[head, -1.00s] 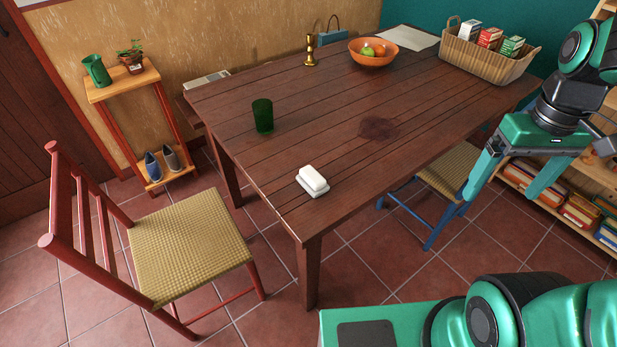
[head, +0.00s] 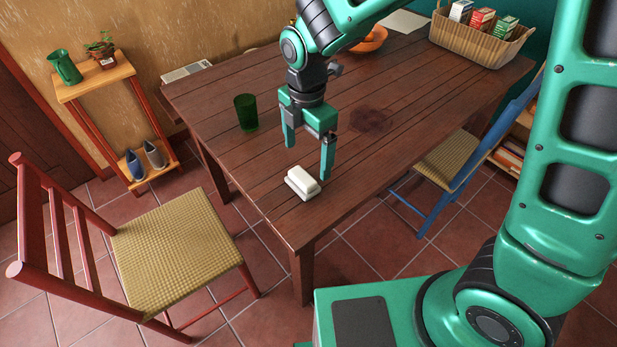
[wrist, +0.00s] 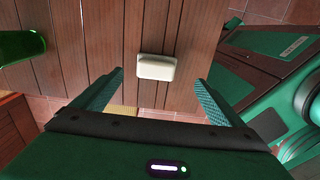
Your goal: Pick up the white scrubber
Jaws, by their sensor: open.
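The white scrubber (head: 303,181) is a small white block near the front corner of the dark wooden table (head: 262,206). It also shows in the wrist view (wrist: 156,67), ahead of the fingers and centred between them. My gripper (head: 307,160) is open and empty, pointing down above the table just behind the scrubber in the head view. Its two green fingers also show in the wrist view (wrist: 158,92), spread wider than the scrubber. In neither view do the fingers visibly touch it.
A green cup (head: 246,112) stands on the table left of my gripper. A dark stain (head: 371,121) marks the tabletop. An orange bowl (head: 372,41) and a wicker basket (head: 478,42) of boxes stand at the back. A red chair (head: 175,240) and a blue chair (head: 450,165) flank the table.

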